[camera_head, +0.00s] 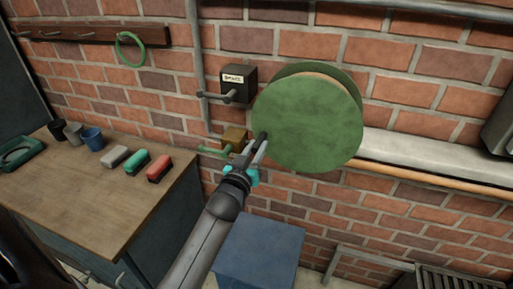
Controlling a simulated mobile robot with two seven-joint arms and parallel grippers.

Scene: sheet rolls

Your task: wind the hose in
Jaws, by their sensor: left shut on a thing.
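A large green hose reel (310,122) is mounted against the brick wall, its round face towards me. A tan rim shows between its front and back discs. My left gripper (261,146) is at the lower left edge of the reel's face, shut on a small dark handle (263,135) there. The fingers partly hide the handle. I cannot make out a loose length of hose on the reel. My right gripper is not in view.
A black labelled box (238,85) with a lever and a brass box (234,137) with a green lever are left of the reel. A wooden bench (95,185) holds cups and coloured blocks. A blue box (258,250) stands below the reel.

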